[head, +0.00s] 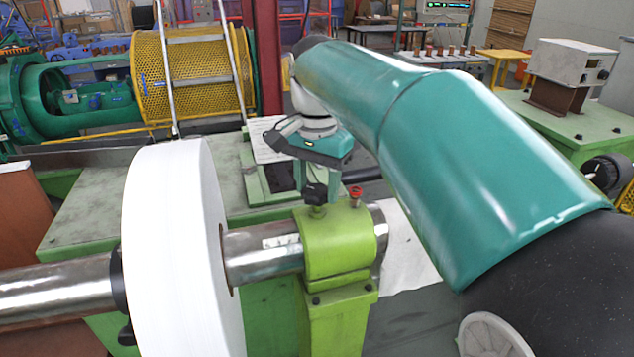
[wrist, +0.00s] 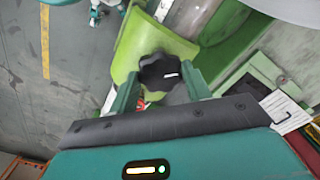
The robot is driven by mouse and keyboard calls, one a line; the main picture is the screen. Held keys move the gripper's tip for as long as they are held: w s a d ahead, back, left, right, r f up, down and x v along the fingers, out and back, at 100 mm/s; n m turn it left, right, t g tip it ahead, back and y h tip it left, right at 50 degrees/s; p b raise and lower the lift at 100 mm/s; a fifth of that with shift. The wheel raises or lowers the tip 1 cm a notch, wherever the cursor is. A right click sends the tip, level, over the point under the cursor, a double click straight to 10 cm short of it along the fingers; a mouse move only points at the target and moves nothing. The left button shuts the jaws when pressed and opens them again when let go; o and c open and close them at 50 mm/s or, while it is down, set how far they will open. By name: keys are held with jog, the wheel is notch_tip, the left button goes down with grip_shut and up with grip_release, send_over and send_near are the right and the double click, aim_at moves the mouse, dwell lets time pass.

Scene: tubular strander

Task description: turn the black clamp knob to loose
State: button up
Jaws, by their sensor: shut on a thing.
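The black clamp knob (head: 316,193) stands on top of the light green clamp block (head: 338,240), which sits around a steel shaft. My gripper (head: 320,178) reaches down onto the knob from above in the head view. In the wrist view the lobed knob (wrist: 158,72) with a small white mark lies between the two green fingers of my gripper (wrist: 162,80), and the gripper is shut on it. The knob's stem and the exact finger contact are partly hidden.
A small red-topped fitting (head: 355,195) stands on the block just right of the knob. A large white reel (head: 175,250) is on the shaft (head: 262,250) to the left. A yellow mesh guard (head: 195,75) is behind. Floor shows to the right.

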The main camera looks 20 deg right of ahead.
aim_at(317, 189)
jog(key=n, duration=1.3)
jog(key=shift+n, duration=0.3)
jog(key=n, duration=0.4)
jog(key=shift+n, duration=0.3)
jog(key=shift+r+n, duration=0.1)
jog(key=shift+n, duration=2.2)
jog(key=o, duration=1)
notch_tip(317, 189, up, 14)
jog(key=shift+f, duration=0.15)
